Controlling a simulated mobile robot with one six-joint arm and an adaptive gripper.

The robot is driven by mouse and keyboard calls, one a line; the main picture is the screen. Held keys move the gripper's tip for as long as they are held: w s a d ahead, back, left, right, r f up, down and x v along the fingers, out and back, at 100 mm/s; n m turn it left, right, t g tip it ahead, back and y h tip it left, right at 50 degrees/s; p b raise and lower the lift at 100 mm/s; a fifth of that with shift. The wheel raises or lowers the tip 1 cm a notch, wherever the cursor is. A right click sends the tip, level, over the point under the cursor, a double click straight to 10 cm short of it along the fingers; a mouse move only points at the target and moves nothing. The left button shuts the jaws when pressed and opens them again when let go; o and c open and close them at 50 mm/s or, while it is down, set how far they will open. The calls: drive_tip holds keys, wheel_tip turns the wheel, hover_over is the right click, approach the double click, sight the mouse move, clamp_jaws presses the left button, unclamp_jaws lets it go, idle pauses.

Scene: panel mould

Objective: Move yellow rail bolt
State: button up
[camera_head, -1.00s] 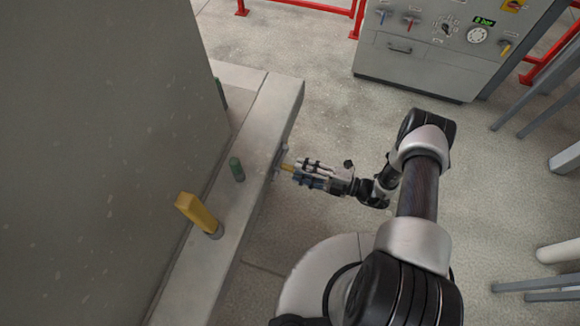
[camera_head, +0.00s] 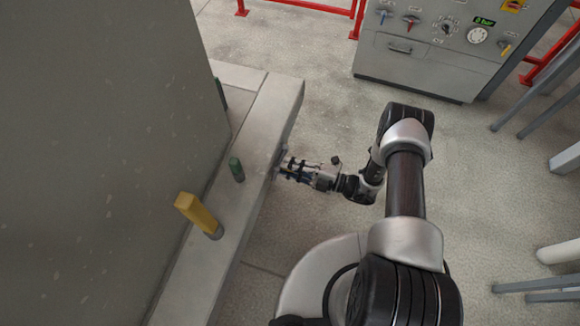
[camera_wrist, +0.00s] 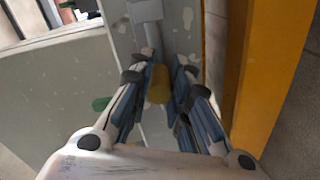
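The yellow rail bolt (camera_wrist: 158,86) shows in the wrist view as a short rounded yellow piece between my fingers. My gripper (camera_wrist: 163,80) has its two fingers apart, one on each side of the bolt, with a small gap seen at the right finger. In the head view my gripper (camera_head: 281,168) is at the right side face of the long grey rail (camera_head: 258,135). The bolt is hidden by the fingers there. Whether a finger touches the bolt is hard to tell.
A larger yellow block (camera_head: 198,214) and a green peg (camera_head: 236,169) stand on the rail. A tall grey panel (camera_head: 90,150) rises at left. A control cabinet (camera_head: 420,60) and red railing (camera_head: 310,6) stand at the back.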

clamp_jaws()
drive_tip(key=w+b, duration=0.1)
drive_tip(key=w+d+b, duration=0.1)
drive_tip(key=w+b, duration=0.1)
drive_tip(key=w+d+b, duration=0.1)
drive_tip(key=w, duration=0.1)
drive_tip(key=shift+w, duration=0.1)
idle(0.3)
drive_tip(key=shift+o, duration=1.9)
unclamp_jaws()
drive_tip(key=shift+o, duration=0.8)
